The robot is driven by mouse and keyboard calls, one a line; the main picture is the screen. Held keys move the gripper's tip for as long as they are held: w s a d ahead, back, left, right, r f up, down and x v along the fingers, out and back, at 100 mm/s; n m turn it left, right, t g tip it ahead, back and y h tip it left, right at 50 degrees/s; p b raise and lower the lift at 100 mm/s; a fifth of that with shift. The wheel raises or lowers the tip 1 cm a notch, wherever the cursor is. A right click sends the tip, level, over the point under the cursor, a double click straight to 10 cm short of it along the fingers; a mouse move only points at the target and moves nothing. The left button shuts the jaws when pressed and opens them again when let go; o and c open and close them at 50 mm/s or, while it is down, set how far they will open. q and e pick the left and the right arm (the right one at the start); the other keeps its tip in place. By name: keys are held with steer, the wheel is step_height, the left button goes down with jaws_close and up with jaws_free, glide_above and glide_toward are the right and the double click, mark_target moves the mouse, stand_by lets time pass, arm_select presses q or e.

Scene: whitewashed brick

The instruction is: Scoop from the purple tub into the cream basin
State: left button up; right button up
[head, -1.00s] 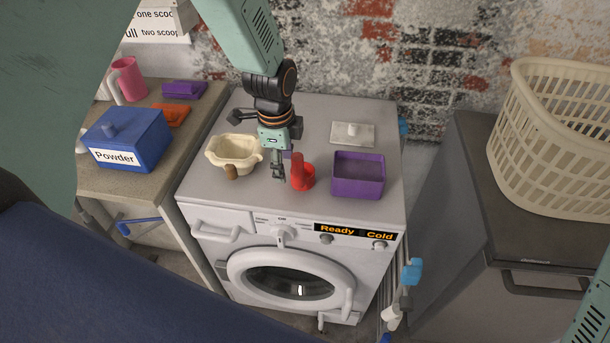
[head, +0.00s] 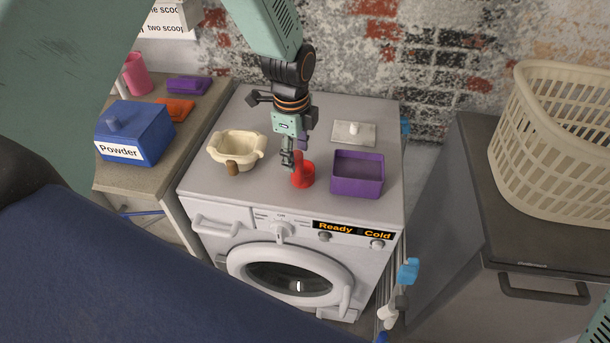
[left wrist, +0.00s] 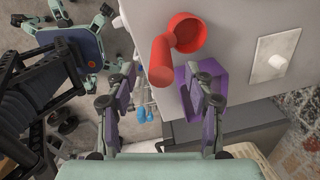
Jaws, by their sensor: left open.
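The purple tub (head: 357,187) stands open on the right of the washing machine's top; its contents are hard to make out. The cream basin (head: 236,150) stands on the left of the top, with a brown piece at its front. A red scoop (head: 303,177) stands between them, handle up. My left gripper (head: 292,158) points down, open and empty, right beside the scoop's handle. In the left wrist view the red scoop (left wrist: 187,36) lies just ahead of the open fingers, and the tub (left wrist: 222,80) is partly behind the right finger. My right gripper is out of view.
A grey lid with a white knob (head: 353,133) lies behind the tub. The washing machine (head: 290,225) reads "Ready Cold". A blue Powder box (head: 135,135) stands on the left counter. A cream laundry basket (head: 550,140) stands on the right cabinet.

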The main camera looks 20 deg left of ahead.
mark_target(297, 172)
arm_select(q)
steer(key=f, duration=0.6)
steer(key=shift+w+a+f+p, duration=0.15)
steer(key=shift+w+p, duration=0.1)
steer(key=shift+p, duration=0.15)
steer(key=shift+w+f, duration=0.1)
steer(key=shift+f, duration=0.45)
jaws_close()
